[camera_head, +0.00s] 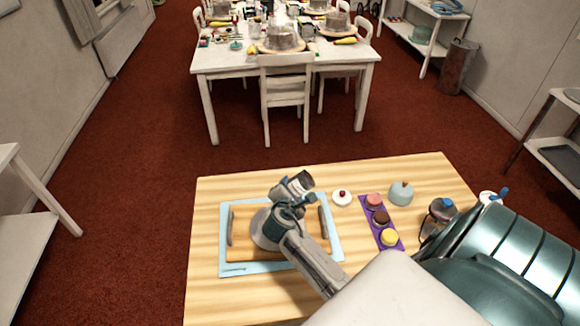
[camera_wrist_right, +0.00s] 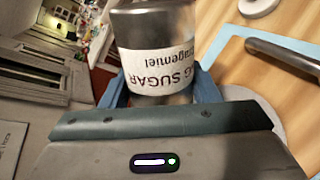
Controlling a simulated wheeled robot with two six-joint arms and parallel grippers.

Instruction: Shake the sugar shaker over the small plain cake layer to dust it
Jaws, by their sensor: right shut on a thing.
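My right gripper (camera_head: 293,193) is above the wooden tray and shut on the sugar shaker (camera_head: 301,181). The shaker is a clear jar with a white label and is tilted well over from upright. In the right wrist view the shaker (camera_wrist_right: 156,56) sits between the blue fingers (camera_wrist_right: 160,90), its label reading SUGAR upside down. A pale round thing (camera_head: 263,229), which I take for the cake layer or its plate, lies on the tray below, largely hidden by my gripper. I cannot tell whether any sugar is on it.
The wooden tray (camera_head: 240,254) with two grey handles lies on a light blue mat (camera_head: 330,207).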

